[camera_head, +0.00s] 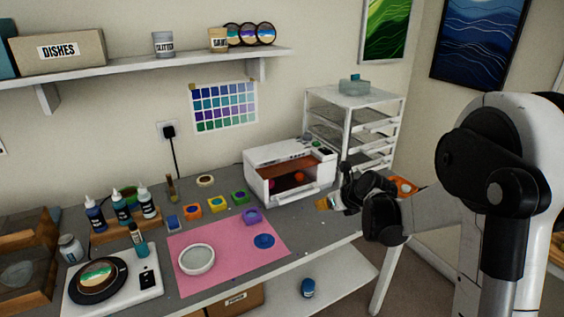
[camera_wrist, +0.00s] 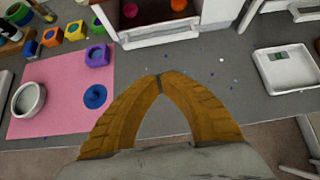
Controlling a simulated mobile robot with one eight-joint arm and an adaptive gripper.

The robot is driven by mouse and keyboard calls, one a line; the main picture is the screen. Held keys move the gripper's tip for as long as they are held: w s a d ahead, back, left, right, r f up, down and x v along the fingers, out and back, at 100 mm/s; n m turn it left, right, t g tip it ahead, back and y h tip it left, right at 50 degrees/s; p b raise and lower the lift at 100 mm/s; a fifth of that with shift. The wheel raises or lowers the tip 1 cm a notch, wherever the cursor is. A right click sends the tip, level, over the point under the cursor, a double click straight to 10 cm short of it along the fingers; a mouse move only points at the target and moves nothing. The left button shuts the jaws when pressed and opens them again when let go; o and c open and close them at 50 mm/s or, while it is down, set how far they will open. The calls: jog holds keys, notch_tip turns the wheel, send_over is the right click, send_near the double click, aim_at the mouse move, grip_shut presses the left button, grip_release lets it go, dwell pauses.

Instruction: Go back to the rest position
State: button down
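My gripper (camera_wrist: 158,82) shows large in the wrist view, with its two yellow-brown fingers meeting at the tips. Nothing shows between the fingers. It hangs over the grey table near the front edge, to the right of the pink mat (camera_wrist: 62,122).
On the mat are a white round dish (camera_head: 197,259), a blue disc (camera_head: 263,241) and a purple mould (camera_head: 252,216). Coloured moulds stand behind. Bottles (camera_head: 121,205) and a scale (camera_head: 148,281) are at left. A drawer rack (camera_head: 354,125) stands at the back right.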

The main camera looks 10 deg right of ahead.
jog(key=s+a+r+n, duration=0.4)
jog(key=s+r+n, duration=0.3)
jog(key=s+n, duration=0.25)
jog(key=s+a+n+g+h, duration=0.2)
jog(key=s+n+h, duration=0.1)
jog(key=s+n, duration=1.9)
jog(key=shift+s+a+r, duration=0.15)
jog(key=shift+s+r, duration=0.2)
jog(key=shift+s, duration=0.1)
jog(key=shift+n, duration=0.25)
